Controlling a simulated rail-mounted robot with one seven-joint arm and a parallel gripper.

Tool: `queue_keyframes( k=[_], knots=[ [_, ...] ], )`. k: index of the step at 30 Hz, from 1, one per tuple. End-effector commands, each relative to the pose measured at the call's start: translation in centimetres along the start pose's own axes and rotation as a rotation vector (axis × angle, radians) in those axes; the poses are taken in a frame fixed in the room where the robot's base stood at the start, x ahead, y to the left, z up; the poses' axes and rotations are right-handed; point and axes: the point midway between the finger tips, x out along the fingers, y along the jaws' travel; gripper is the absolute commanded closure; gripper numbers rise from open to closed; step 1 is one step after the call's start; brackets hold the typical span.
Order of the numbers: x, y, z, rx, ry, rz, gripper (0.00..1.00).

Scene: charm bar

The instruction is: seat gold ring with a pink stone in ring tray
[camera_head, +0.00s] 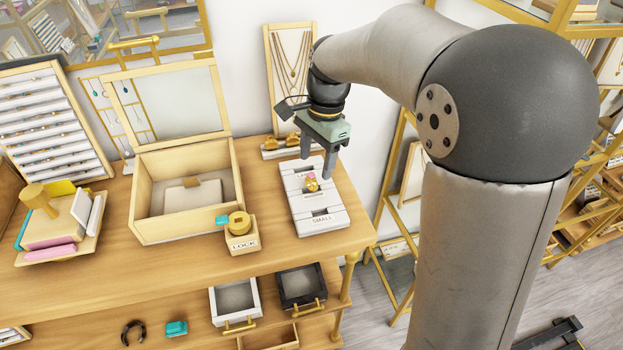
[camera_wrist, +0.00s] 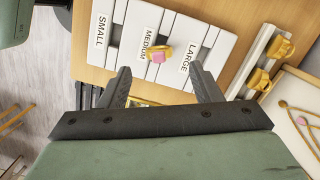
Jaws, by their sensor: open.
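The gold ring with a pink stone (camera_head: 312,184) is at the middle of the white ring tray (camera_head: 333,219), with its stone facing up. In the wrist view the ring (camera_wrist: 159,54) sits by the MEDIUM label of the tray (camera_wrist: 122,39), between the SMALL and LARGE labels. How deep its band sits in the slot is hard to tell. My gripper (camera_head: 316,166) is open and empty above the tray's LARGE end. In the wrist view its fingertips (camera_wrist: 160,70) are apart, with the ring beyond them and not held.
A white stand with gold pieces (camera_head: 280,147) and a necklace board (camera_head: 291,70) are behind the tray. An open glass-lidded box (camera_head: 141,206) and a LOCK block (camera_head: 241,241) stand to its left. The table's right edge is close beside the tray.

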Motion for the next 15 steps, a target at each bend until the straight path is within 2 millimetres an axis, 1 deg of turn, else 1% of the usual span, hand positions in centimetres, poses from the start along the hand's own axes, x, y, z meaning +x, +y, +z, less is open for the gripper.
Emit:
queue_keyframes(
  k=[5,6,9,12,15],
  knots=[
    [2.5,0.2,0.8,-0.001,-0.003,0.006,0.42],
    [3.2,0.2,0.8,0.0,-0.003,0.006,0.42],
    [4.2,0.1,0.8,0.0,-0.002,0.003,0.42],
    [4.7,0.1,0.7,0.0,-0.001,0.001,0.42],
    [4.7,0.1,0.7,0.0,-0.001,0.001,0.42]
  ],
)
